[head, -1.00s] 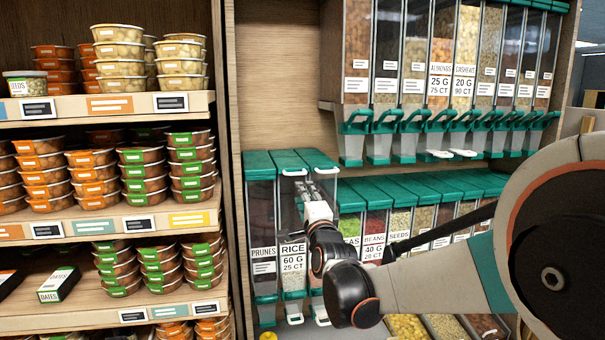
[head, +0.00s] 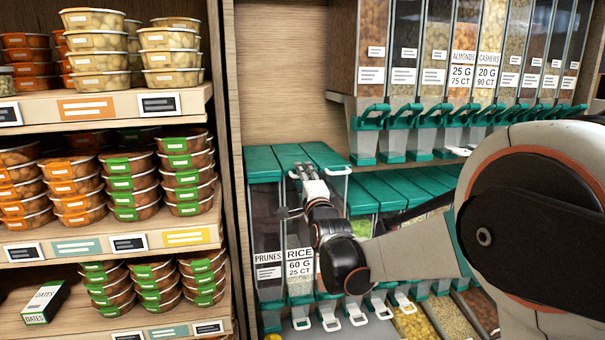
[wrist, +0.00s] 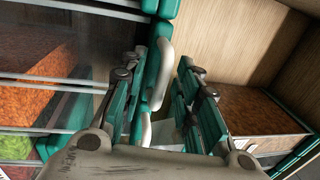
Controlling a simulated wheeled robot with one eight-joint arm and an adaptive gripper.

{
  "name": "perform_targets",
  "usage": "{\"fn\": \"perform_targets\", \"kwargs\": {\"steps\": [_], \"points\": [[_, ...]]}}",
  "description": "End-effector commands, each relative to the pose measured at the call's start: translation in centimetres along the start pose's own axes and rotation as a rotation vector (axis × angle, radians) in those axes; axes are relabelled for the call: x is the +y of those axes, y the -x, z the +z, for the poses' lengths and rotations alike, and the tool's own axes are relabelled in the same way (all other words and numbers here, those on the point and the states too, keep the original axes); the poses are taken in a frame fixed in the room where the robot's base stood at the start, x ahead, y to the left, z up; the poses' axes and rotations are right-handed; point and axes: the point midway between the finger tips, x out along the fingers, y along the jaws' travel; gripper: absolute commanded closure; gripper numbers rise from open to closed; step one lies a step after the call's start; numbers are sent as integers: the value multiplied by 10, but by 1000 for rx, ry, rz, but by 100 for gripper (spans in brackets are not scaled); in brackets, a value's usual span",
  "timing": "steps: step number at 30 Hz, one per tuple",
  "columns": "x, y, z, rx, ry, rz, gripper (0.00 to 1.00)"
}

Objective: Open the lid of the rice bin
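The rice bin (head: 300,262) is a clear bin with a "RICE" label, between the prunes bin and another bin. Its green lid (head: 290,154) looks shut. My gripper (head: 302,172) is at the lid's front edge in the head view and partly hides it. In the wrist view my gripper (wrist: 163,100) is open, with a teal-padded finger on each side. A white handle (wrist: 163,72) on a green lid edge shows between the fingers, closer to the left finger. I cannot tell whether a finger touches it.
The prunes bin (head: 267,225) stands to the left, with its green lid (head: 261,163) shut. Another bin's white handle (head: 338,170) is just right of my gripper. A row of upper dispensers (head: 462,75) overhangs at the right. Shelves of food tubs (head: 100,165) fill the left side.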

Motion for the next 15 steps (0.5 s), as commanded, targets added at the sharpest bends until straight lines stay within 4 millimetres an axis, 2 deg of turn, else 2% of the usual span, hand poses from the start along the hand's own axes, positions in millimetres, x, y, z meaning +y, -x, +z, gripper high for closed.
{"fn": "perform_targets", "kwargs": {"steps": [6,8,10,15], "points": [[0,0,0,0,0,0,70],[0,0,0,0,0,0,82],[0,0,0,0,0,0,98],[0,0,0,0,0,0,100]]}}
